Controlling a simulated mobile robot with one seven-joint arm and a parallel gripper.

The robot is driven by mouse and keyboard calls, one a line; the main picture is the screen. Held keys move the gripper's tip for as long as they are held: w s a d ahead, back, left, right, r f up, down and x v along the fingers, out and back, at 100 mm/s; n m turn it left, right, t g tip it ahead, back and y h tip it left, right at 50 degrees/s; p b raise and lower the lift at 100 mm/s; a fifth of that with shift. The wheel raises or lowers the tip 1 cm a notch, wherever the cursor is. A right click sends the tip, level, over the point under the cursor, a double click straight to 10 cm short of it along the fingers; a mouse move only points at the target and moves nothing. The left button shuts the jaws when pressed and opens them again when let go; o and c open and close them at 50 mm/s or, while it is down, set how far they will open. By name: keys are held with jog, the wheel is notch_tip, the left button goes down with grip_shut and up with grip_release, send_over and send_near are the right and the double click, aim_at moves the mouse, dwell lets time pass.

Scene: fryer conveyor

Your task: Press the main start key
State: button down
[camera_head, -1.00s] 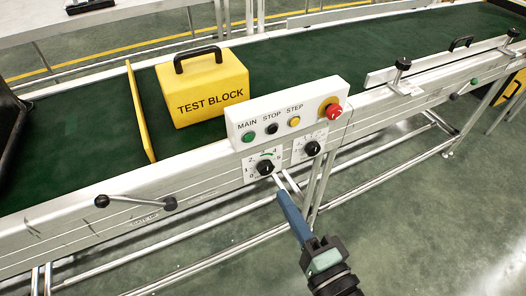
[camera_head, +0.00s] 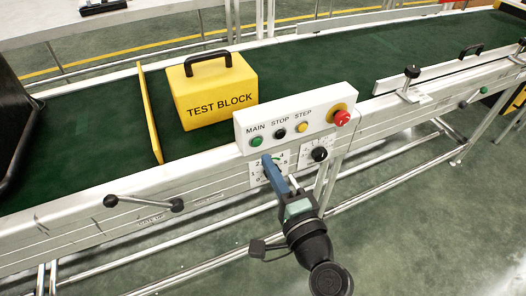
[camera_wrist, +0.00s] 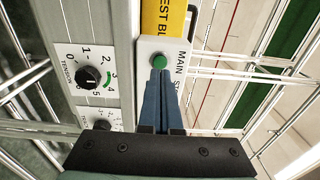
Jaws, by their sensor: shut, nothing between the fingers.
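The green MAIN key (camera_head: 257,141) is at the left end of the white control box (camera_head: 330,98), left of the black STOP key (camera_head: 280,133) and yellow STEP key (camera_head: 302,127). My gripper (camera_head: 267,160) is shut and empty, its blue fingers just below the green key and in front of the left dial. In the wrist view the closed fingertips (camera_wrist: 160,76) line up with the green key (camera_wrist: 159,62) and overlap its lower edge in the picture. I cannot tell whether they touch it. The key face is mostly visible.
A red emergency knob (camera_head: 341,118) sits at the box's right end. Two dials are below the box, the right one (camera_head: 319,154) clear of my gripper. A yellow test block (camera_head: 215,104) stands on the green belt behind. A lever (camera_head: 145,203) juts out at left.

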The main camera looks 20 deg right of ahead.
aim_at(257, 144)
jog(key=shift+w, duration=1.95)
